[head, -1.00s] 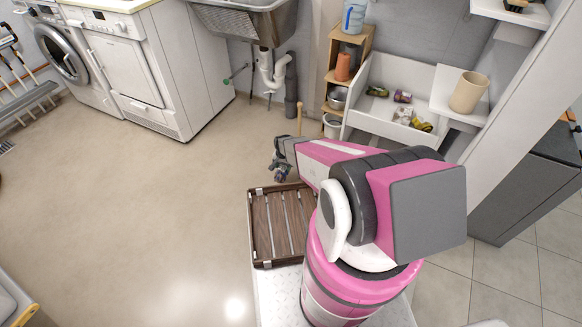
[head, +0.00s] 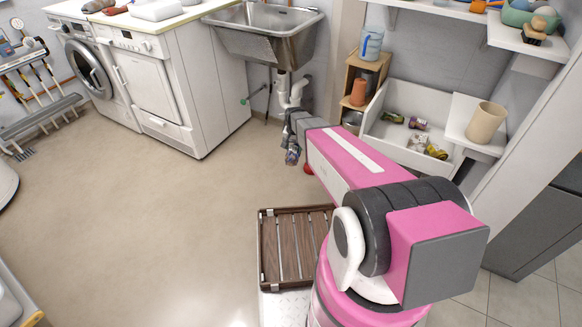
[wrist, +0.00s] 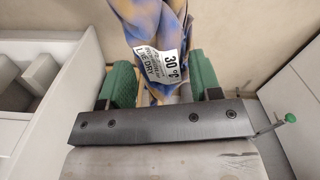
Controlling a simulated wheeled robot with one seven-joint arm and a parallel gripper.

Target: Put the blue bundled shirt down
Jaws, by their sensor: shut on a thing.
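The blue bundled shirt (wrist: 155,25) hangs in my gripper (wrist: 160,82), between its two green finger pads. It is crumpled blue and tan-yellow cloth, with a white care label reading 30 °C. The fingertips are too small to make out there, and my arm hides part of the area behind.
A steel washtub sink (head: 262,40) stands ahead with white pipes below. A washer (head: 85,62) and dryer (head: 150,85) stand left. An open white bin (head: 385,130) and shelves are right. A slatted wooden tray (head: 268,250) is near me. The left floor is clear.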

